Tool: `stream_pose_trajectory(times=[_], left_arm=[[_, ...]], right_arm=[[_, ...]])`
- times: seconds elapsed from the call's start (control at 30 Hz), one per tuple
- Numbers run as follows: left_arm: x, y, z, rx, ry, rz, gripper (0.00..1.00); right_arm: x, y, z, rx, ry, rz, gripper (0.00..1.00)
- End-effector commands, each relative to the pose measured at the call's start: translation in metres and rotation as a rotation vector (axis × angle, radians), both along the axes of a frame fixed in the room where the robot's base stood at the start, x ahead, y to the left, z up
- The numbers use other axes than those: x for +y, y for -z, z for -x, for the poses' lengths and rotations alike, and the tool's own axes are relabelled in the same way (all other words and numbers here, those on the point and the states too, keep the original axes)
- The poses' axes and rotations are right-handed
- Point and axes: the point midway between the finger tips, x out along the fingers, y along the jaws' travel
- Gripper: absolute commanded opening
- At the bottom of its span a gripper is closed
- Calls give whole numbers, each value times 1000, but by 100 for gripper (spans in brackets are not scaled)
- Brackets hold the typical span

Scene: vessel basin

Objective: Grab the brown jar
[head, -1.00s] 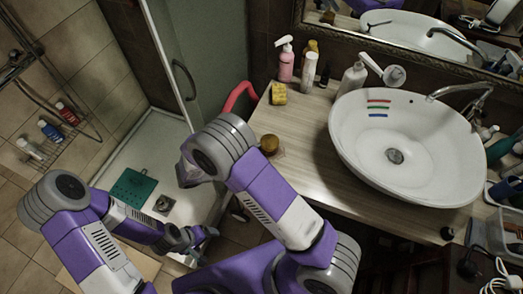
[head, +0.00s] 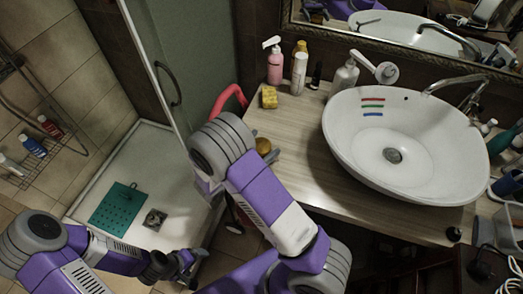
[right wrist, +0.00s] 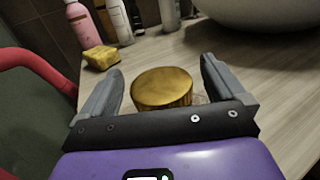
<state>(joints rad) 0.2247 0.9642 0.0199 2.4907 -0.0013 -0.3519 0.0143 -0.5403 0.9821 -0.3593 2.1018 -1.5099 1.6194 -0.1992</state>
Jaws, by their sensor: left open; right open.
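The brown jar (head: 264,146) stands on the wooden counter near its left edge, partly covered by my right arm in the head view. In the right wrist view, its round golden-brown lid (right wrist: 162,88) lies between the two fingers of my right gripper (right wrist: 162,70). The gripper is open, with a gap visible on both sides of the lid. The jar's lower body is mostly hidden behind the gripper's palm. My left gripper (head: 187,264) is open and empty at the lower left, far from the jar.
A yellow sponge (head: 269,97), pink pump bottle (head: 275,66) and white bottle (head: 299,73) stand behind the jar. The white basin (head: 405,145) is to the right. A red curved object (head: 229,98) is beside the counter's left edge. Bare counter lies between jar and basin.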

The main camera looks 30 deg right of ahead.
Motion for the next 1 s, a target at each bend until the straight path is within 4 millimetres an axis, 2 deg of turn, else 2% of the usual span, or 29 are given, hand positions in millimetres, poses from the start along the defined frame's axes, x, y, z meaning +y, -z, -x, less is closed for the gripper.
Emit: stream_pose_trajectory(times=[0.27, 0.6, 0.7, 0.9, 1.0], left_arm=[[0, 0, 0, 0, 0, 0, 88], [0, 0, 0, 0, 0, 0, 88], [0, 0, 0, 0, 0, 0, 88], [0, 0, 0, 0, 0, 0, 88], [0, -3, 0, 0, 0, 0, 88]], right_arm=[[-4, 0, -1, 0, 1, 0, 97], [-3, 0, -1, 0, 0, -1, 44], [-3, 0, -1, -1, 0, 0, 33], [-3, -1, -1, -1, 0, 0, 32], [-3, -10, -1, -4, 0, -1, 32]])
